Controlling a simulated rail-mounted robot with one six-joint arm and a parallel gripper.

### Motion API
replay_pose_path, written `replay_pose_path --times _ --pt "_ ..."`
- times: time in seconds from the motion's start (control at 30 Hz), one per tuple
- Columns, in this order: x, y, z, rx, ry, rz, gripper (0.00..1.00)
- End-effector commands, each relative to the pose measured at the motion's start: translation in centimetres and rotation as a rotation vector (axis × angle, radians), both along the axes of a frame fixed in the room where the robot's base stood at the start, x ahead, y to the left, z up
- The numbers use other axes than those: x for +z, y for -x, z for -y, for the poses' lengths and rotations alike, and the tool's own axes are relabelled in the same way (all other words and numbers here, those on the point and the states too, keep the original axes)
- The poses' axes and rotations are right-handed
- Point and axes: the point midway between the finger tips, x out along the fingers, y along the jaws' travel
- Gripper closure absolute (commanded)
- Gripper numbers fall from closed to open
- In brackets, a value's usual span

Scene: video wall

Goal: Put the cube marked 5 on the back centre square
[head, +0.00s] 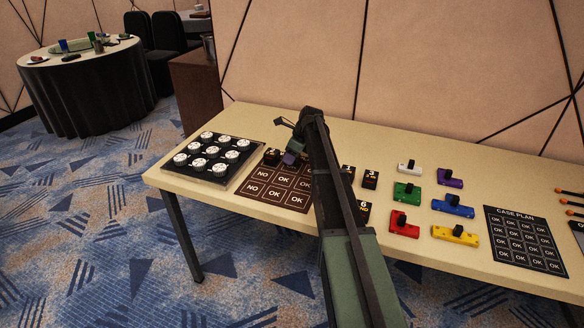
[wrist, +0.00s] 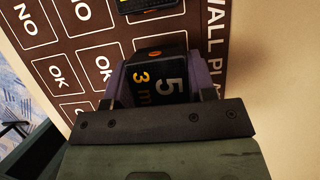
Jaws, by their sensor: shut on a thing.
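My gripper (head: 291,158) is over the back row of the brown wall plan mat (head: 244,192), near its centre square. In the wrist view, my gripper (wrist: 150,85) has its purple fingers shut on the black cube marked 5 (wrist: 165,82), which also has an orange "3 m" on it. Another dark cube (head: 271,156) stands on the back left of the mat; its edge shows at the top of the wrist view (wrist: 145,5). The square under the held cube is hidden, and I cannot tell if the cube touches the mat. My arm covers the mat's right side.
Black cubes marked 3 (head: 371,179) and 6 (head: 362,211) stand right of my arm, with another (head: 347,172) partly hidden. A black tray of white round pieces (head: 211,174) lies to the left. Coloured blocks (head: 407,192) and a case plan mat (head: 546,259) lie to the right.

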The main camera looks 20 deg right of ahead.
Motion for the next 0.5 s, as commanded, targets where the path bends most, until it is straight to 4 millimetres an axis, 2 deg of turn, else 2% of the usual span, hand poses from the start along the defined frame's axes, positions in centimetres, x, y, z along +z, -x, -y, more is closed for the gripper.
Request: replay_pose_path --times 0.03,0.27,0.43,0.47,0.5 --pt "-2.00 0.00 0.00 0.000 0.000 0.000 0.74" --pt "-1.55 0.00 0.00 0.000 0.000 0.000 0.74" --pt "-2.09 -0.01 -0.01 0.000 0.000 0.000 0.74" --pt "-1.98 0.00 -0.01 0.000 0.000 0.000 0.46" --pt "-1.90 -0.01 -0.01 0.000 0.000 0.000 0.40"
